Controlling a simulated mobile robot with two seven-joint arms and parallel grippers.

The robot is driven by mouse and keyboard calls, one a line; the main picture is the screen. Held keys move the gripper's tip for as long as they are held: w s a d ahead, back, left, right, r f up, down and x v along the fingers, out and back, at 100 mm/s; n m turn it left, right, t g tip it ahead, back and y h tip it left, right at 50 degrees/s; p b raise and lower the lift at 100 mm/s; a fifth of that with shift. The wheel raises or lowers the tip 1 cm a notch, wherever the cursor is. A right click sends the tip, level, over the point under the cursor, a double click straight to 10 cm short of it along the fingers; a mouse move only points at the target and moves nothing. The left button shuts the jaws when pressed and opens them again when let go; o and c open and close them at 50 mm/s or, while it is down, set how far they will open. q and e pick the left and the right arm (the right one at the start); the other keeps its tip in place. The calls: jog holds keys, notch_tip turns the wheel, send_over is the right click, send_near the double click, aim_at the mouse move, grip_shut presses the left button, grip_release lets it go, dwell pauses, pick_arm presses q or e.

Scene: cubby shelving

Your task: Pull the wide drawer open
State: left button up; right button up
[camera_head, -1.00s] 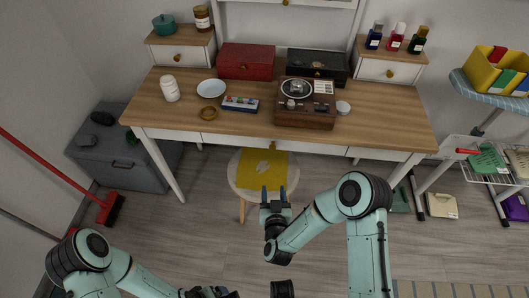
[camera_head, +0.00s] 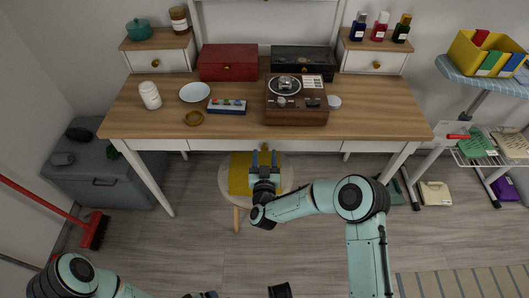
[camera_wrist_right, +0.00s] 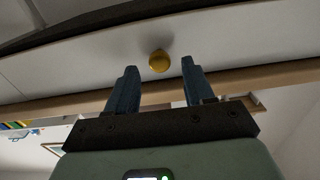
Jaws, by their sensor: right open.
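The wide drawer (camera_head: 310,146) is a white front under the desk's wooden top. It looks closed in the head view, where its front is a thin strip. Its round gold knob (camera_wrist_right: 158,61) shows on the white front in the right wrist view. My right gripper (camera_head: 264,155) is open and empty, just in front of the drawer. In the wrist view the knob lies between and beyond the two fingertips (camera_wrist_right: 158,68), apart from both. My left gripper (camera_head: 203,295) is cut off by the bottom edge, and its jaws cannot be made out.
A round stool (camera_head: 284,180) with a yellow cover stands under the right gripper. The desktop (camera_head: 375,112) holds a record player (camera_head: 297,105), a red box (camera_head: 229,65) and a plate (camera_head: 194,92). A grey cabinet (camera_head: 130,185) and red broom (camera_head: 94,230) are at the left.

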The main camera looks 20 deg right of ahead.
pick_arm(q)
jog(key=shift+w+a+f, duration=0.2)
jog(key=shift+w+f, duration=0.05)
jog(key=shift+w, duration=0.15)
pick_arm(e)
jog(key=shift+x, duration=1.3)
